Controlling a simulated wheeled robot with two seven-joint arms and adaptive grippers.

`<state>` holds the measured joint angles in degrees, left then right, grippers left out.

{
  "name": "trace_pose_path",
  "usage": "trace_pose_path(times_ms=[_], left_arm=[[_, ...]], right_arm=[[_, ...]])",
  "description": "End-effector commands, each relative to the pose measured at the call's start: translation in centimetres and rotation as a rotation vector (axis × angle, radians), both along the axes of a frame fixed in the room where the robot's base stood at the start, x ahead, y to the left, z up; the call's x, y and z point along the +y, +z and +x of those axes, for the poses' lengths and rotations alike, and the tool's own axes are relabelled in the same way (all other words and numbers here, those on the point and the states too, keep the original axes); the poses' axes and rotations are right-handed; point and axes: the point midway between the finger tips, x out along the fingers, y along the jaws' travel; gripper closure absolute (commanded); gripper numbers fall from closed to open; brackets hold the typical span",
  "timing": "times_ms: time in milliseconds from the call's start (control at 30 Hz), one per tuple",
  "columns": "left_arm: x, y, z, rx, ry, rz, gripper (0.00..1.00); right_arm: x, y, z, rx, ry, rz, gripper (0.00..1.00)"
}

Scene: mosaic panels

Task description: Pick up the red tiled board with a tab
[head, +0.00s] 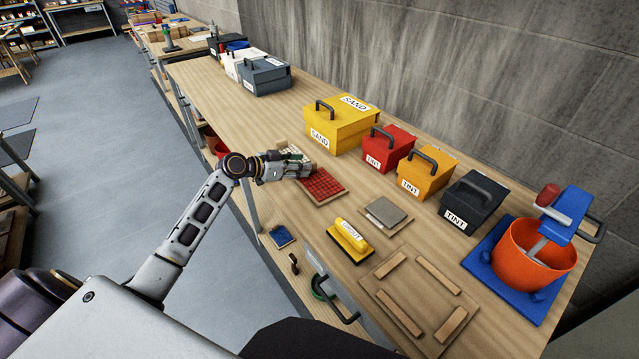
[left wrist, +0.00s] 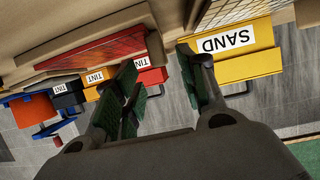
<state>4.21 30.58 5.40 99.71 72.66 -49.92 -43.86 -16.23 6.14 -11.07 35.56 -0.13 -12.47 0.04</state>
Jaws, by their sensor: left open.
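The red tiled board (head: 323,187) lies flat on the workbench, with a grid of red tiles in a wooden frame. It also shows in the left wrist view (left wrist: 100,51), seen at a low slant and upside down. My left gripper (head: 309,171) is at the board's far left edge, low over the bench. Its two fingers (left wrist: 160,85) are apart, with nothing held between them. My right gripper is out of view.
A pale tiled board (head: 293,153) lies just behind my left gripper. A yellow sand box (head: 338,125) and a red tint box (head: 388,150) stand along the wall side. A yellow float (head: 350,240) and a grey tile (head: 385,213) lie nearer. Some bare bench lies between.

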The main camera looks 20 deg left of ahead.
Motion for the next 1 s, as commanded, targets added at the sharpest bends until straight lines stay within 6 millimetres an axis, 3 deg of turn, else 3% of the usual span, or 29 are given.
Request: trace_pose_path(times_ms=[333, 567, 900, 1000], left_arm=[[-1.4, -1.2, 2.4, 0.0, 0.0, -0.002, 0.59], [-1.5, -1.5, 2.6, 0.001, 0.0, 0.0, 0.59], [-1.5, -1.5, 2.6, 0.001, 0.0, 0.0, 0.59], [-1.5, -1.5, 2.6, 0.001, 0.0, 0.0, 0.72]], right_arm=[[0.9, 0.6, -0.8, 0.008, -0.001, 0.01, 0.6], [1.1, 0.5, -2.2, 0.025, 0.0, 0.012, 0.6], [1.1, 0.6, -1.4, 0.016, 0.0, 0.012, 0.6], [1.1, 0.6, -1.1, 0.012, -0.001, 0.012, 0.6]])
